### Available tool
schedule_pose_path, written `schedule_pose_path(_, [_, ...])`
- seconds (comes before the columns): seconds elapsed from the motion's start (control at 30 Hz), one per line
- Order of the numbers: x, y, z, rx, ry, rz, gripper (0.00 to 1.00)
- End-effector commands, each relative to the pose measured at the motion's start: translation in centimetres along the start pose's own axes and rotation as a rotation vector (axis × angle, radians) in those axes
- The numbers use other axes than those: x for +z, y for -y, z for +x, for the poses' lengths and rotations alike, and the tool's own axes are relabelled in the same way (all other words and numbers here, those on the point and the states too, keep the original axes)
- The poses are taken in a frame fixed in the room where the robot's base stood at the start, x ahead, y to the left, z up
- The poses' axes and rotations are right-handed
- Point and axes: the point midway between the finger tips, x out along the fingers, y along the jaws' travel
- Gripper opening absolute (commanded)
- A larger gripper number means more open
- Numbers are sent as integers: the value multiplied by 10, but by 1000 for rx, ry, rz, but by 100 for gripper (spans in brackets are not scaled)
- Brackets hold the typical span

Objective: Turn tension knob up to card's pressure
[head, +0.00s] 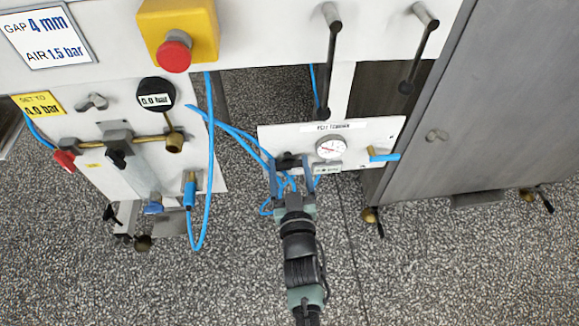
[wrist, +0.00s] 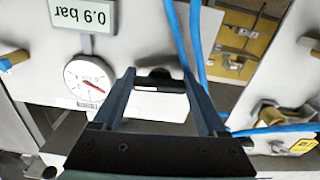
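The black tension knob (head: 289,161) sits on a white panel (head: 388,132) at the centre right. My gripper (head: 289,168) is in front of it, with one finger to each side. In the wrist view, which shows the panel upside down, the dark knob (wrist: 160,82) lies between the fingertips of my gripper (wrist: 160,76). The fingers stand wide apart; contact with the knob is not clear. A round dial gauge (head: 331,148) is right of the knob, and a small display (wrist: 83,14) reads 0.9 bar. The card (head: 46,36) at upper left reads GAP 4 mm, AIR 1.5 bar.
A left panel holds a round 0.0 bar gauge (head: 156,94), valves and a yellow tag (head: 39,104) that seems to read 4.0 bar. Blue hoses (head: 210,150) hang beside my gripper. A red stop button (head: 173,54) is above. A grey cabinet (head: 450,100) stands right.

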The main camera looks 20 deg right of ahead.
Motion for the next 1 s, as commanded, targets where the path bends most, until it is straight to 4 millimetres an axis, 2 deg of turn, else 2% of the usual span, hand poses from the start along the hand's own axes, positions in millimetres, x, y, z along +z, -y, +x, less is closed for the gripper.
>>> schedule_pose_path(0.03, [0, 0, 0, 0, 0, 0, 46])
schedule_pose_path(0.17, [0, 0, 0, 0, 0, 0, 23])
schedule_pose_path(0.2, [0, 0, 0, 0, 0, 0, 19])
schedule_pose_path(0.4, [-2, 1, 0, -1, 1, 79, 19])
schedule_pose_path(0.6, [0, 0, 0, 0, 0, 81, 19])
schedule_pose_path(0.63, [0, 0, 0, 0, 0, 81, 77])
schedule_pose_path(0.77, [0, 0, 0, 0, 0, 80, 100])
schedule_pose_path(1.0, [0, 0, -1, 0, 0, 80, 100])
